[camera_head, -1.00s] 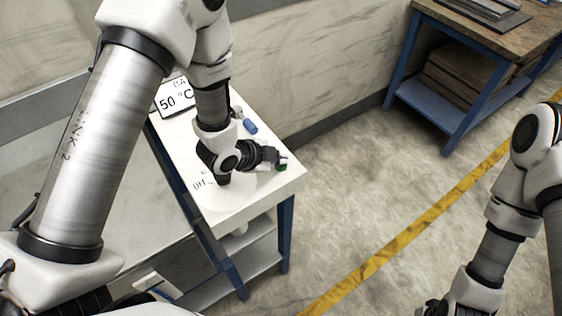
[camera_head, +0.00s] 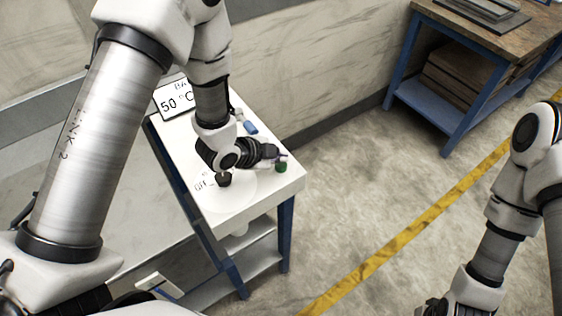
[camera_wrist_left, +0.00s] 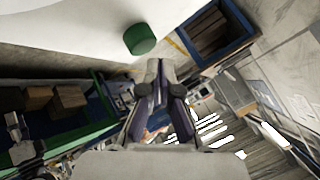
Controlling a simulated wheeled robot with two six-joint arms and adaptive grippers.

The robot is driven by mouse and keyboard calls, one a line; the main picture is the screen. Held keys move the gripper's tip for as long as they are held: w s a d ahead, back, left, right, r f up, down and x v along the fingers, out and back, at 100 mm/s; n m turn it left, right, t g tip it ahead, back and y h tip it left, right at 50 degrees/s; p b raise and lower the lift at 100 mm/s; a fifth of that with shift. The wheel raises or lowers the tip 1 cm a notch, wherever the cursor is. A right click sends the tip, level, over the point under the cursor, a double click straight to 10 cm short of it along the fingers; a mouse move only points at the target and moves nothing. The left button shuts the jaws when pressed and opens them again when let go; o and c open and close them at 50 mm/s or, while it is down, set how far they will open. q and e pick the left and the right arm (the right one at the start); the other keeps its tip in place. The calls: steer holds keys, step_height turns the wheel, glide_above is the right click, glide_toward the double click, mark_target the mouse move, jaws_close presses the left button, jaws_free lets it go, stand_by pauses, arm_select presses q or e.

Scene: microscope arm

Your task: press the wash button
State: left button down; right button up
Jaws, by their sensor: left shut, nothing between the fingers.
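A green round button (camera_head: 281,168) stands on the white table top (camera_head: 262,194) near its right end. In the left wrist view the green button (camera_wrist_left: 140,39) shows as a short cylinder just beyond and left of the fingertips. My left gripper (camera_head: 283,157) is shut and empty, its fingers level and close behind the button in the head view. In the left wrist view its fingertips (camera_wrist_left: 163,66) are together, with a gap to the button. My right gripper (camera_head: 437,307) shows only in part at the bottom edge; its fingers cannot be made out.
A dark knob (camera_head: 224,180) stands on the table by an "OFF" label, beneath my left wrist. A blue piece (camera_head: 250,127) lies behind. A 50 °C display (camera_head: 175,98) stands at the back. A blue-framed bench (camera_head: 447,118) stands far right; the floor between is clear.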

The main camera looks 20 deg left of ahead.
mark_target(279, 166)
arm_select(q)
step_height(279, 166, up, 5)
steer(key=p, duration=0.4)
stand_by(0.4)
steer(key=shift+f, duration=0.1)
stand_by(0.4)
